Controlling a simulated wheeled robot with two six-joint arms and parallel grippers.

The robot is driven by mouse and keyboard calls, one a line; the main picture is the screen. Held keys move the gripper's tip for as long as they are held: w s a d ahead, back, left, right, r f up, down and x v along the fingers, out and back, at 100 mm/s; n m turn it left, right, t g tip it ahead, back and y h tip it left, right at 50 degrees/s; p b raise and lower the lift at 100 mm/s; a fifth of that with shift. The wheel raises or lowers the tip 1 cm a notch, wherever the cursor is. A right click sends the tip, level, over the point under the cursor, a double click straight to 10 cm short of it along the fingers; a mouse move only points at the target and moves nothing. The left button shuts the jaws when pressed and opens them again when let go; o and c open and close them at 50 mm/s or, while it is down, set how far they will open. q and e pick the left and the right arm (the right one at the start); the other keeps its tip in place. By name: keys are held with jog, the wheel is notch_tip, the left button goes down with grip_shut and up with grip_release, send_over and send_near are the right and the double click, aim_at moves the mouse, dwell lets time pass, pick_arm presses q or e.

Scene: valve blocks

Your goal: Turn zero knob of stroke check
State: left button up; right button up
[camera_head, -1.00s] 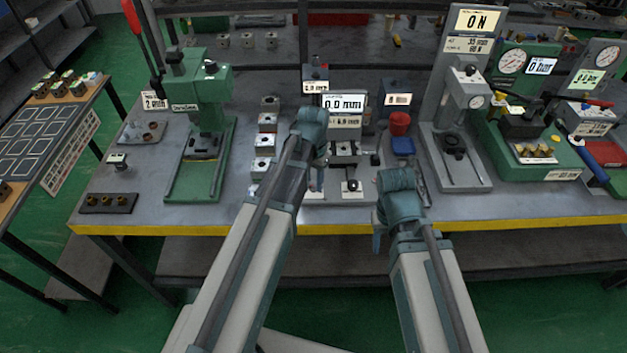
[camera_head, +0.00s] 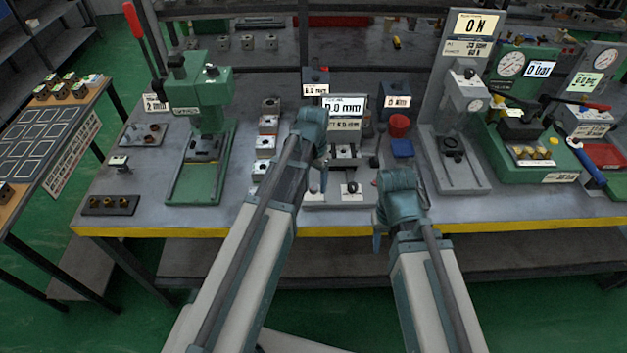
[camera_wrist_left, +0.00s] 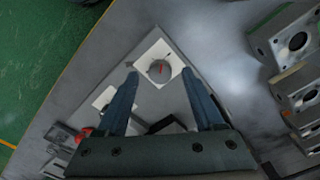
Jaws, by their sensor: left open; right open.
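The stroke check station shows a display (camera_head: 343,106) reading 0.0 mm at the middle of the bench. In the head view my left gripper (camera_head: 323,178) is over the front left of the station and partly hides that knob. My right gripper (camera_head: 377,238) is open at the bench's front edge, its fingers mostly hidden.
A dark knob (camera_head: 352,188) stands on another plate just right of my left gripper. A column of valve blocks (camera_head: 265,143) lies to the left, beside a green press (camera_head: 203,130).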

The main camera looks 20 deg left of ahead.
aim_at(314, 188)
pick_arm(q)
notch_tip(314, 188, up, 13)
jog(key=p, duration=1.2)
jog(key=shift+f, duration=0.2)
jog(key=s+d+y, duration=0.1)
jog(key=s+d, duration=0.9)
jog(key=s, duration=0.5)
jog(key=shift+d+f, duration=0.15)
jog(key=shift+d, duration=0.15)
